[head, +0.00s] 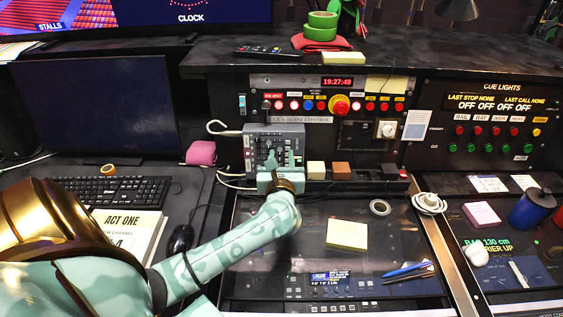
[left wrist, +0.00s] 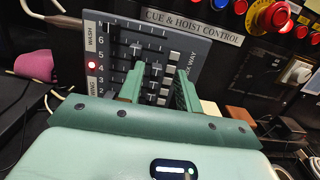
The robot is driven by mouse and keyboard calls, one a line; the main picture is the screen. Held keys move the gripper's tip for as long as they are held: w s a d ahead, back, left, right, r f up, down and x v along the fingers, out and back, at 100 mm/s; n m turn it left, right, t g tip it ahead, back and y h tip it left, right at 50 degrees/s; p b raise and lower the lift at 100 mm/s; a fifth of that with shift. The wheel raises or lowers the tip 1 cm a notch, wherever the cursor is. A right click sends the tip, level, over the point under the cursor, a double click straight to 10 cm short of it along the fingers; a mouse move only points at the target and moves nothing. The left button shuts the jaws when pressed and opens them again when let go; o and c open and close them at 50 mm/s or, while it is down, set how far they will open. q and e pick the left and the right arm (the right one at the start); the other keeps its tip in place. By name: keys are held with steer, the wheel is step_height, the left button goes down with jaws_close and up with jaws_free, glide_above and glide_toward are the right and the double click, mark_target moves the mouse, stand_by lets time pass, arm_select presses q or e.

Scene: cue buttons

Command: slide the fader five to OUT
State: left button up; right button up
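The grey fader panel (head: 258,140) stands upright on the console below the hoist control label. In the left wrist view the panel (left wrist: 195,47) appears tilted, with rows of dark sliders and numbers including 6, 5 and 4 along its left edge. A small red light glows near those numbers. My left gripper (head: 281,160) is at the panel's lower front. In the left wrist view its two green fingers (left wrist: 160,72) stand apart, pointing at the sliders. I cannot tell whether either finger touches a slider. The fingers hide the panel's lower part. My right gripper is not in view.
A large red button (head: 340,105) sits above right. Yellow notes (head: 347,234) and a tape roll (head: 380,207) lie on the desk.

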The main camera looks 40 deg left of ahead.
arm_select(q)
steer(key=v, duration=1.6)
steer(key=shift+w, duration=0.1)
